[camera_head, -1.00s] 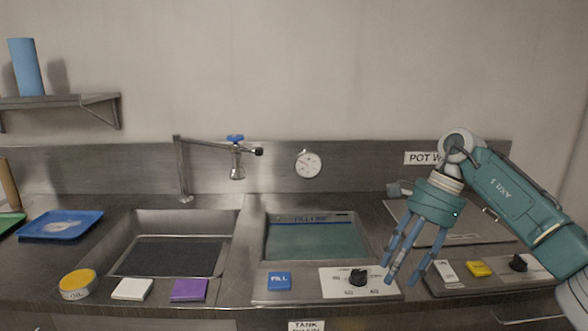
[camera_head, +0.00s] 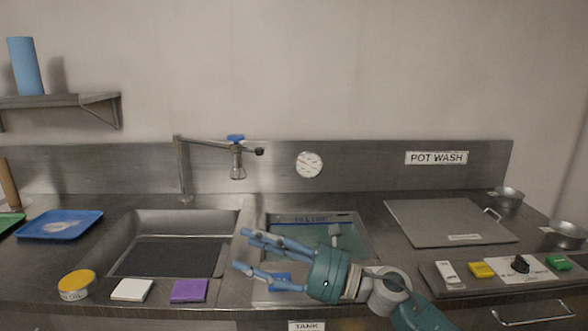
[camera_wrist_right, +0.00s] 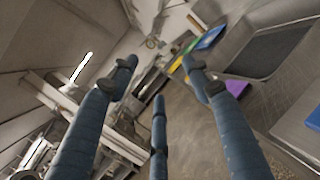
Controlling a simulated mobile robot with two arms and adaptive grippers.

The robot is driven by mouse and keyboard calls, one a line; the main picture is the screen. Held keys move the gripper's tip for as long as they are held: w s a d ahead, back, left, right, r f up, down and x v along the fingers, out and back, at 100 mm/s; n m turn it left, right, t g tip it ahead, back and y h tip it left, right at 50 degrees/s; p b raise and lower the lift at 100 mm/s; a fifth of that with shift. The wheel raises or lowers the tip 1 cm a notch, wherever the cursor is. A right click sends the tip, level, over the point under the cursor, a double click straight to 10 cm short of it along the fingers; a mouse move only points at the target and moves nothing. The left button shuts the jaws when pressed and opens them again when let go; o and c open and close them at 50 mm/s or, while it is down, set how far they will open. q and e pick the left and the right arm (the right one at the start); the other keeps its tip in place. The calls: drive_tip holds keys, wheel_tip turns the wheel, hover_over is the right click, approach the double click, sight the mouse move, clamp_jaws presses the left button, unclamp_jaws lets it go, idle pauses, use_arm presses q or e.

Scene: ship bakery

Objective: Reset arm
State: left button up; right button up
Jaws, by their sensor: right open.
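My right gripper (camera_head: 246,251) is in the head view, low over the water tank (camera_head: 358,222) and its front ledge. Its blue fingers point left and are spread open with nothing between them. The arm comes in from the bottom right. In the right wrist view the open fingers (camera_wrist_right: 158,85) frame empty space, with counter and floor beyond. The gripper partly covers the blue FILL button (camera_head: 283,279) and hides the dial panel beside it. My left gripper is not in view.
An empty sink (camera_head: 170,257) lies left of the tank. An oil tin (camera_head: 77,285), a white pad (camera_head: 132,290) and a purple pad (camera_head: 189,291) sit on the front edge. A faucet (camera_head: 183,165) stands behind. A flat lid (camera_head: 450,222) and a control panel (camera_head: 440,285) are at right.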

drive_tip(key=w+d+f+m+t+h, duration=0.25)
drive_tip(key=d+m+t+h, duration=0.4)
drive_tip(key=m, duration=0.65)
drive_tip(key=w+d+f+m+t+h, duration=0.1)
drive_tip(key=d+f+m+t+h, duration=0.35)
drive_tip(key=m, duration=0.75)
drive_tip(key=s+d+f+m+g+h, duration=0.2)
drive_tip(key=s+d+f+m+h, duration=0.5)
drive_tip(key=d+f+m, duration=0.5)
drive_tip(key=s+d+f+m+g, duration=0.2)
drive_tip(key=s+f+g, duration=0.3)
drive_tip(key=s, duration=0.5)
drive_tip(key=s+d+f+m+g, duration=0.25)
drive_tip(key=s+f, duration=0.35)
drive_tip(key=s, duration=0.4)
drive_tip(key=s+d+f+m+g, duration=0.1)
drive_tip(key=s+f+m+g, duration=0.4)
drive_tip(key=s, duration=0.6)
wheel_tip(320, 180, down, 28)
drive_tip(key=s+n, duration=0.2)
drive_tip(key=s+d+f+g+h, duration=0.1)
drive_tip(key=s+d+f, duration=0.2)
drive_tip(key=s+f, duration=1.2)
drive_tip(key=shift+s+f, duration=0.35)
drive_tip(key=shift+s, duration=0.4)
